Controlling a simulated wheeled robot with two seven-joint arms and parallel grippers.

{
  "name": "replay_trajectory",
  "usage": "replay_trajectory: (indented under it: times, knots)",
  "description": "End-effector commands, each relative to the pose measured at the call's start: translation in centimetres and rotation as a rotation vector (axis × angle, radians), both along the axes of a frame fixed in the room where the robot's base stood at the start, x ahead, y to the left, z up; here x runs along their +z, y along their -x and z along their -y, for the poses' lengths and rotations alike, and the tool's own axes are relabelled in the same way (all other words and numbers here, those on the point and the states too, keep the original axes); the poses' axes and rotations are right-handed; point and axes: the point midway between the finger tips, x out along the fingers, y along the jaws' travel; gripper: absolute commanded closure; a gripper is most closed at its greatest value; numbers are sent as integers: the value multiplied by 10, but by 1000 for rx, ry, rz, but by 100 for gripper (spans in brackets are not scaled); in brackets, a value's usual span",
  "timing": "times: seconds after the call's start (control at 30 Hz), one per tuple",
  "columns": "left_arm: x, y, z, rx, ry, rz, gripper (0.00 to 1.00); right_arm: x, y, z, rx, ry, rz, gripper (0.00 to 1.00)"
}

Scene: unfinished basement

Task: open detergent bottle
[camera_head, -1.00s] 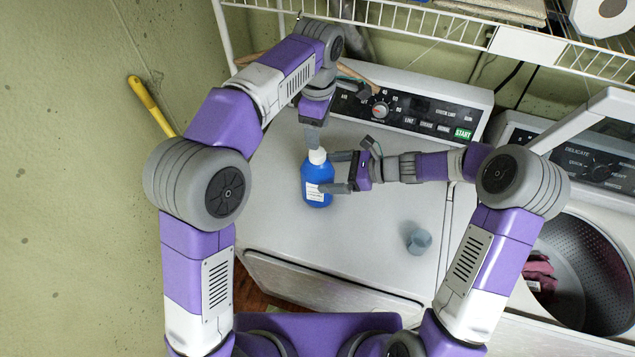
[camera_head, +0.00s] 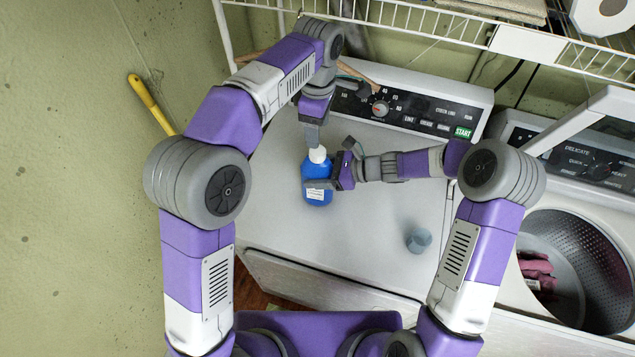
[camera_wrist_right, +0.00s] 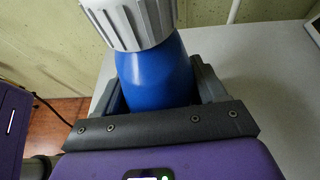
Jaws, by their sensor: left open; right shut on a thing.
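The blue detergent bottle (camera_head: 318,191) stands upright on the white machine top (camera_head: 370,225), with its white cap (camera_head: 317,155) on. My right gripper (camera_head: 322,184) is shut on the bottle's body from the right. In the right wrist view the blue bottle (camera_wrist_right: 155,75) sits between the two grey fingers (camera_wrist_right: 160,85), below the ribbed white cap (camera_wrist_right: 135,20). My left gripper (camera_head: 313,140) is open and points down just above the cap. Its fingertips are partly hidden, and I cannot tell whether they touch the cap.
A small grey-blue cup (camera_head: 418,240) stands on the machine top to the right. The control panel (camera_head: 415,108) and wire shelf (camera_head: 430,20) are at the back. An open washer (camera_head: 570,265) with dark red cloth (camera_head: 537,272) is at right. The top's front middle is clear.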

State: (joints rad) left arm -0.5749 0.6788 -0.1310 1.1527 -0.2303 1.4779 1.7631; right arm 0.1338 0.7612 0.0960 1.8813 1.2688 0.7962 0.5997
Motion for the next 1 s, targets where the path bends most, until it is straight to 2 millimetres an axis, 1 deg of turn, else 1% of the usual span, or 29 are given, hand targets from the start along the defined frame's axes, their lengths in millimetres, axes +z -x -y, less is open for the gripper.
replay_trajectory:
  times: [0.03,0.2,0.27,0.3,0.37,0.43,0.57,1.0]
  knots:
    - [0,0,0,0,0,0,37,0,0,0,0,0,0,63]
    - [0,0,0,0,0,0,37,0,0,0,0,0,0,89]
    - [0,0,0,-5,0,0,37,0,0,0,0,0,0,98]
    - [0,0,0,-15,0,0,37,0,0,0,0,0,0,100]
    - [0,0,0,-44,0,0,37,0,0,0,0,0,0,100]
    - [0,0,0,-108,0,0,37,0,0,0,0,0,0,100]
    - [0,0,0,-306,0,0,37,0,0,0,0,1,0,100]
    - [0,0,0,-1165,0,-1,37,0,0,0,0,1,0,100]
